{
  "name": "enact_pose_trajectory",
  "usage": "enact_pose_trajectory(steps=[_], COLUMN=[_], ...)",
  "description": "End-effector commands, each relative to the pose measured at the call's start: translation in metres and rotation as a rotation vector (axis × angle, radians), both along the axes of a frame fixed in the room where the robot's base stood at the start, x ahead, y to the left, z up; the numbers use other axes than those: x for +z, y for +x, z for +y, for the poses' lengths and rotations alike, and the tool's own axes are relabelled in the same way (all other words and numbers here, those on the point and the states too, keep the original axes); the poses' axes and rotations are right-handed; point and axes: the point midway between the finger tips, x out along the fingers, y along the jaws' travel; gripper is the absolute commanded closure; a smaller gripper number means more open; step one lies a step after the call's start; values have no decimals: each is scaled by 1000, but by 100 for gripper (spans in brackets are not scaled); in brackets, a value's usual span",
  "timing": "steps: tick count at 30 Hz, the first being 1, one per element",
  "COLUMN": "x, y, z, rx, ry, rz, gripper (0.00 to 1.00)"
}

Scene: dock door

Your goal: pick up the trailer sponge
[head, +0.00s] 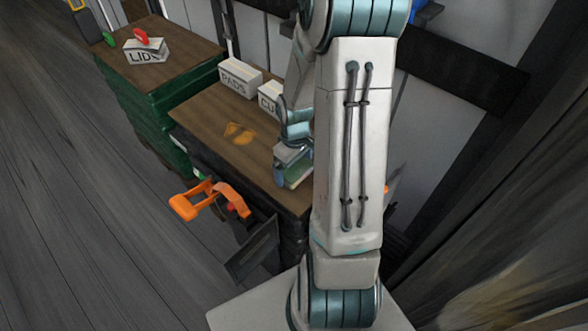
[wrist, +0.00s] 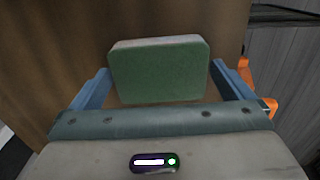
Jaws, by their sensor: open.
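The sponge (wrist: 160,72) is a green block with a pale edge. In the wrist view it lies on the brown worktop between the two blue fingers of my gripper (wrist: 160,88), with a small gap showing on each side. My gripper is open. In the head view the sponge (head: 299,174) shows only in part below my gripper (head: 285,172), near the front edge of the worktop. My arm hides the rest of it. I cannot tell how far the fingertips are above the worktop.
The brown worktop (head: 205,112) holds a PADS box (head: 240,78), a second box (head: 270,99) partly hidden by my arm, and an orange flat patch (head: 238,133). A green cabinet (head: 150,110) with a LIDS box (head: 146,52) stands left. An orange handle (head: 205,200) juts out in front.

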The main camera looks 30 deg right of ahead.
Motion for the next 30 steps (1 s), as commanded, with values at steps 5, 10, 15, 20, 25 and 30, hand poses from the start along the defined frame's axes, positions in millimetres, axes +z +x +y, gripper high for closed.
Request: enact_pose_trajectory(steps=[5, 10, 15, 20, 25, 30], x=[0, 1, 1, 5, 22, 50], y=[0, 0, 0, 1, 1, -12], z=[0, 0, 0, 0, -1, 2], rx=[0, 0, 0, 0, 0, -1], ry=[0, 0, 0, -1, -2, -2], rz=[0, 0, -1, -3, -4, -1], gripper=[31, 36, 39, 39, 39, 39])
